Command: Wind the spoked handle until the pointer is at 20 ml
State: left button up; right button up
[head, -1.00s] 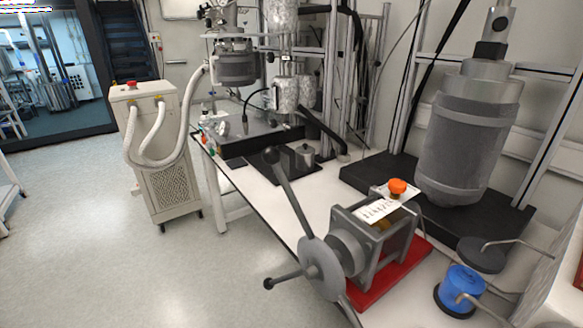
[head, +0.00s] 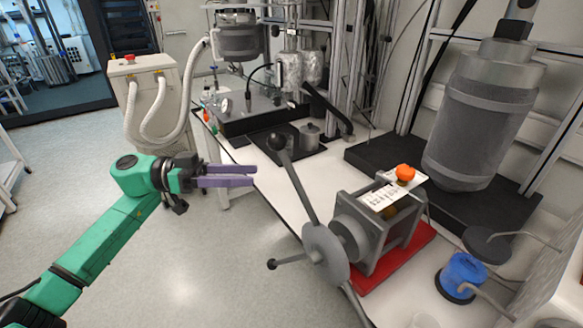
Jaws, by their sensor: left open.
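The spoked handle (head: 326,252) is a grey hub with dark ball-ended spokes. One spoke points up and left to a ball (head: 277,142), one points left to a ball (head: 271,264), and one runs down toward the bottom edge. It sits on the front of a grey press-like device (head: 375,235) on a red base. A white scale plate (head: 384,193) with dark marks lies on top; its pointer and reading are too small to make out. My left gripper (head: 254,176), with purple fingers, is open and empty, left of the upper spoke and apart from it. My right gripper is out of view.
An orange knob (head: 405,172) tops the device. A white cabinet with hoses (head: 150,130) stands at the left. The floor left of the bench is clear.

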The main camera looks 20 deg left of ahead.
aim_at(293, 183)
pick_arm(q)
jog(key=p+x, duration=0.3)
jog(key=x, duration=0.7)
jog(key=shift+w, duration=0.1)
jog(key=c, duration=0.3)
grip_shut()
dwell(0.5)
